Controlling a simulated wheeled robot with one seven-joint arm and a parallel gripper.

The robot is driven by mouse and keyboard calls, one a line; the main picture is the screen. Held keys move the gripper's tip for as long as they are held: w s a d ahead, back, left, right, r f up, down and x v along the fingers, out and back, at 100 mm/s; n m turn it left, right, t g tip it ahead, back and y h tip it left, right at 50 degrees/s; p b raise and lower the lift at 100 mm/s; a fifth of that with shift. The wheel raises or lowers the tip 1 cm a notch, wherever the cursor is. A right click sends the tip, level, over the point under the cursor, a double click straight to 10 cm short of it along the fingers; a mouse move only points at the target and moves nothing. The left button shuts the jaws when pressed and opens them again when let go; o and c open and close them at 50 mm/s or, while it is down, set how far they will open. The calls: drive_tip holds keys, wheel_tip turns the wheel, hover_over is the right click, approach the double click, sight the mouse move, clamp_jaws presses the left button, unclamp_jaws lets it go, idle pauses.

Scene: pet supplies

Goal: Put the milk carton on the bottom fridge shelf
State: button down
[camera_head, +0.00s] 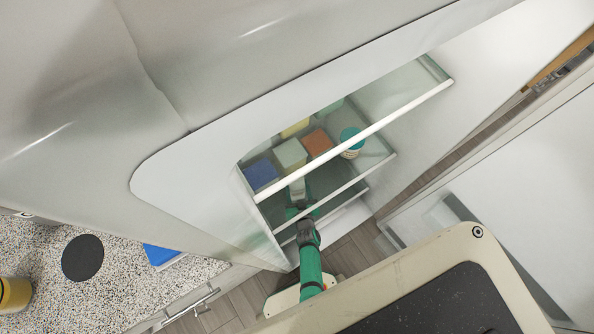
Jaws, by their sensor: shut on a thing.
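My gripper (300,207), at the end of my green arm, reaches into the open fridge near the lower shelves. It is shut on a pale, narrow thing (298,188), which I take to be the milk carton. Only part of that thing shows, as the gripper and a shelf edge cover some of it. The bottom fridge shelf (331,206) is low in the fridge, and its surface is partly hidden by the shelf edges. I cannot tell if the carton touches it.
The glass shelf above holds a blue box (260,174), a pale green box (290,155), an orange-brown box (317,143) and a teal-lidded tub (350,140). Shelf front edges lie close around my arm. A speckled counter (120,285) is at left.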

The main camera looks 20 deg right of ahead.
drive_tip(key=shift+w, duration=0.1)
idle(0.3)
drive_tip(key=c, duration=0.7)
unclamp_jaws()
drive_tip(key=shift+f, duration=0.15)
drive_tip(key=v, duration=1.2)
drive_tip(key=shift+r, duration=0.25)
drive_tip(key=shift+d, duration=0.1)
